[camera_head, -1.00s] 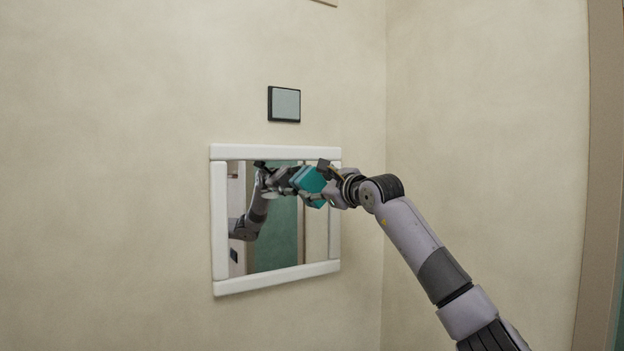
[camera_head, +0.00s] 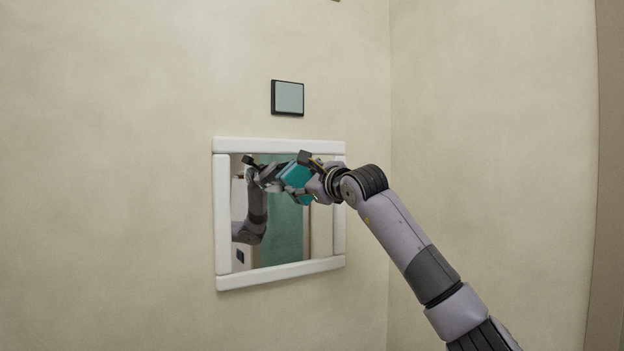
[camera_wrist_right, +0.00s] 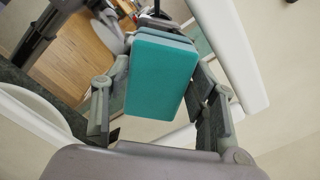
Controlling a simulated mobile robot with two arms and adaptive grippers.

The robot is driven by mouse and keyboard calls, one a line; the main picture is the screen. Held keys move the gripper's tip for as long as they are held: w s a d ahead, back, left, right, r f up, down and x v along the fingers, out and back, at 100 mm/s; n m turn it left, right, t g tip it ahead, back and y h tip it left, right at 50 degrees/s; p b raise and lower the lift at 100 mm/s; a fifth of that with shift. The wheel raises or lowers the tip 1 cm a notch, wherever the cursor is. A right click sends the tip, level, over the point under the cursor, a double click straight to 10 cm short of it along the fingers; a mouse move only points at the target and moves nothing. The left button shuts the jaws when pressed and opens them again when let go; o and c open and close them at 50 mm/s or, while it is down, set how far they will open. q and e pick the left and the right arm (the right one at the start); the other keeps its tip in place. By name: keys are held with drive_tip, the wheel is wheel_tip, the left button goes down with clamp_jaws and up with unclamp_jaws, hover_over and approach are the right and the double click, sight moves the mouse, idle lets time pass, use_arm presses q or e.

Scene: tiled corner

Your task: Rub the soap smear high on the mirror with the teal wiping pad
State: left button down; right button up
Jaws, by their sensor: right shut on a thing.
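The mirror (camera_head: 283,235) hangs on the wall in a white frame, in the middle of the head view. My right gripper (camera_head: 306,178) is shut on the teal wiping pad (camera_head: 296,174) in front of the mirror's upper part. The pad (camera_wrist_right: 162,78) sits between the fingers in the right wrist view, its flat teal face showing. Whether it touches the glass I cannot tell. I cannot make out the soap smear; the pad and gripper cover part of the upper glass. My left gripper is not in view.
A small dark-edged grey panel (camera_head: 287,98) is on the wall above the mirror. The mirror's raised white frame (camera_head: 222,215) surrounds the glass. The wall corner is just right of the mirror. The arm at the glass's left is a reflection.

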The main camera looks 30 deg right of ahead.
sight(288, 180)
drive_tip(key=shift+w+a, duration=0.1)
drive_tip(key=shift+a, duration=0.8)
drive_tip(key=shift+a+f+b, duration=0.1)
drive_tip(key=shift+a+b, duration=0.4)
drive_tip(key=shift+a, duration=0.3)
drive_tip(key=shift+w+a+b, duration=0.15)
drive_tip(key=shift+a+b, duration=0.5)
drive_tip(key=shift+a, duration=2.4)
drive_tip(key=shift+d, duration=0.1)
drive_tip(key=shift+s+b, duration=0.2)
drive_tip(key=shift+b, duration=0.3)
drive_tip(key=shift+s+b, duration=1.85)
drive_tip(key=shift+s, duration=0.9)
